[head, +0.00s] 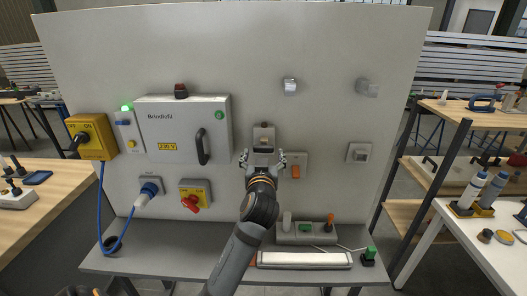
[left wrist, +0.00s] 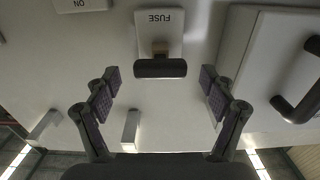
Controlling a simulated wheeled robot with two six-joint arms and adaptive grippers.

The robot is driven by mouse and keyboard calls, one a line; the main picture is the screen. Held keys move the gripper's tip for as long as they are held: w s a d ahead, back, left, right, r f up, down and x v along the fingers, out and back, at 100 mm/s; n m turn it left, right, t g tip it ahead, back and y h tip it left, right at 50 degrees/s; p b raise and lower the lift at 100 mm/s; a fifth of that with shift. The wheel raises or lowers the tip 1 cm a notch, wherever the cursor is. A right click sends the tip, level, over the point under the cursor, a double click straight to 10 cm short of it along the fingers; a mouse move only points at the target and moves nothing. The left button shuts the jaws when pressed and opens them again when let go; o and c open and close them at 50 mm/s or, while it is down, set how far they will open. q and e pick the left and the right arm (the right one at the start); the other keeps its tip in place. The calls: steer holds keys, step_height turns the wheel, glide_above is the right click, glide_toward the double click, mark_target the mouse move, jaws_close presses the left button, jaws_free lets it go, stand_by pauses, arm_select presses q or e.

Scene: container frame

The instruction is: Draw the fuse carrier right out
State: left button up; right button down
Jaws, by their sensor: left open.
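The fuse holder (head: 264,133) is a small pale block on the upright panel, right of the grey cabinet. In the left wrist view, which is upside down, its plate (left wrist: 160,20) reads FUSE. The fuse carrier shows there as a dark crossbar handle (left wrist: 160,69) on a short brownish stem in the plate. My left gripper (head: 263,158) is open in front of the panel, just below the holder in the head view. In the wrist view its fingertips (left wrist: 160,78) stand wide on either side of the handle, apart from it. Nothing is between the pads.
A grey cabinet (head: 183,132) with a dark handle stands out left of the holder. An orange rocker switch (head: 295,171) is close at right. Below are a shelf (head: 190,257), a control box (head: 306,238) and a white tray (head: 304,260). The panel above the holder is mostly clear.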

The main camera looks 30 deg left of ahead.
arm_select(q)
steer(key=v, duration=0.4)
steer(key=shift+s+d, duration=0.15)
steer(key=shift+s, duration=0.1)
